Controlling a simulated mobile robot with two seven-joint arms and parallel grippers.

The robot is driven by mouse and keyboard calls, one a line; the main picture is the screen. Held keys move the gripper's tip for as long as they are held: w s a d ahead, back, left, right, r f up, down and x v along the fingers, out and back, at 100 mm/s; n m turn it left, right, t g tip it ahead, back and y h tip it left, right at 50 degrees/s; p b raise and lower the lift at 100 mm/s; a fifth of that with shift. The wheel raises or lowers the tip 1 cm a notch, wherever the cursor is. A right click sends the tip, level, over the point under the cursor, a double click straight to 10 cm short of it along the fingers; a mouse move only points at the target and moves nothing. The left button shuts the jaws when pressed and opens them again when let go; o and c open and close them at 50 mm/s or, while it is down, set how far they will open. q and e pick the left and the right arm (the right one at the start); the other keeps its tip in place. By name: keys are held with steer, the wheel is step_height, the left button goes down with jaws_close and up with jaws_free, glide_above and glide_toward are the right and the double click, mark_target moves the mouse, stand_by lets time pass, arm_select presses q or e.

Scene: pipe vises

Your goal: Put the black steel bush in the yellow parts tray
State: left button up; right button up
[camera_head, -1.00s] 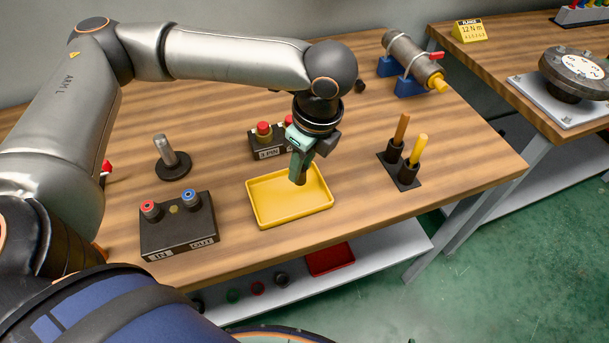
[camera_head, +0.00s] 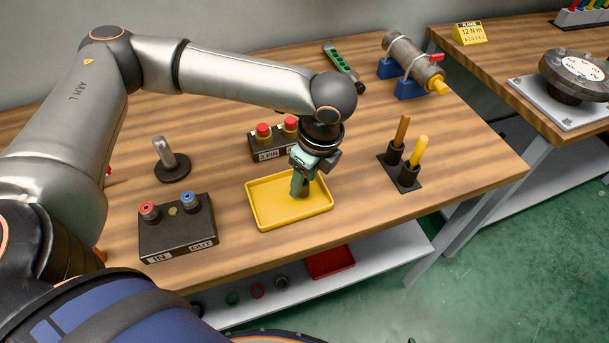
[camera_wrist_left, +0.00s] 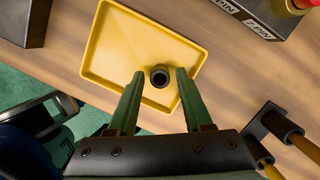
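The yellow parts tray (camera_head: 262,217) lies on the wooden bench, and its rim also shows in the left wrist view (camera_wrist_left: 92,70). The black steel bush (camera_wrist_left: 159,76) is seen end-on between my left fingers, over the tray's floor. It seems to stand on that floor, near the tray's edge on my side. My left gripper (camera_head: 302,192) is down inside the tray. In the left wrist view its green fingers (camera_wrist_left: 160,73) are apart, with a gap on each side of the bush. In the head view the fingers largely hide the bush. My right gripper is in neither view.
A black IN/OUT block (camera_head: 178,232) stands left of the tray. A block with red caps (camera_head: 268,146) is just behind it. A stand with orange and yellow rods (camera_head: 400,172) is at the right. A steel post (camera_head: 168,160) stands at the left.

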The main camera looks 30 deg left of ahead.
arm_select(q)
steer(key=shift+o, duration=0.4)
steer(key=shift+r, duration=0.3)
steer(key=p+v, duration=0.1)
steer(key=v, duration=1)
steer(key=shift+r+p, duration=0.3)
steer(key=shift+r, duration=0.05)
steer(key=shift+d+f, duration=0.1)
steer(key=shift+d, duration=0.05)
